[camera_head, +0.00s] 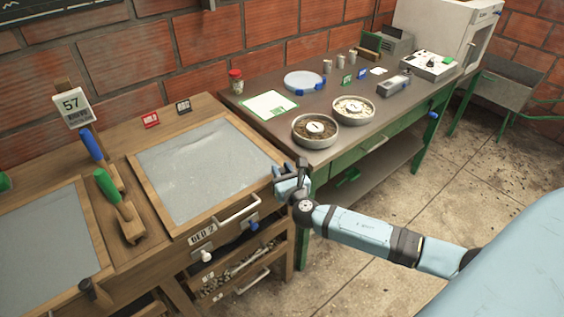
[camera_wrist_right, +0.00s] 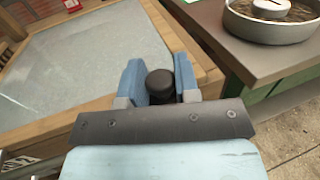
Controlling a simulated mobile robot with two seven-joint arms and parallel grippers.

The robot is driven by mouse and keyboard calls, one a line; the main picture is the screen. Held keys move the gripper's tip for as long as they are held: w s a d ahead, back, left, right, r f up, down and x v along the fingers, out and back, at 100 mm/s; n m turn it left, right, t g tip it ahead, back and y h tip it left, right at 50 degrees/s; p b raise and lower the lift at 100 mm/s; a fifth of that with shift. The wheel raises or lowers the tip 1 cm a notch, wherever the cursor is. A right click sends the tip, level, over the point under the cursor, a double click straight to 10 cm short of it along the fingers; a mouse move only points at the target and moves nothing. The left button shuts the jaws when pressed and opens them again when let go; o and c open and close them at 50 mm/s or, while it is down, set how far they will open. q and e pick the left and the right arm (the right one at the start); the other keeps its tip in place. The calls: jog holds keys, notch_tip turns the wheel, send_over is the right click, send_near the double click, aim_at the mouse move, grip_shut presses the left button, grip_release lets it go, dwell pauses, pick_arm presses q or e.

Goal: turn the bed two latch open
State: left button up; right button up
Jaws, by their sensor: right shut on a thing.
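Bed two is a wooden frame (camera_head: 152,200) with a grey panel (camera_head: 205,165) and a "BED 2" label (camera_head: 202,235) on its front. Its latch shows in the right wrist view as a round black knob (camera_wrist_right: 160,84) at the frame's right front corner. My right gripper (camera_head: 288,180) is at that corner, and in the wrist view its two blue fingers (camera_wrist_right: 159,82) stand on either side of the knob, closed on it. In the head view the gripper mostly hides the knob. My left gripper is not in view.
Left stand wooden levers with green (camera_head: 107,186) and blue grips. A dark table (camera_head: 270,126) with steel bowls (camera_head: 315,131) adjoins on the right.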

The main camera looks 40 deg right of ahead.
jog(key=shift+m+h+p, duration=0.3)
jog(key=shift+m+h, duration=0.1)
jog(key=shift+h, duration=0.2)
jog(key=shift+m+g+h, duration=0.3)
jog(key=shift+h, duration=0.1)
jog(key=o, duration=0.9)
jog(key=shift+c, duration=0.2)
jog(key=v, duration=1.4)
jog(key=shift+b, duration=0.35)
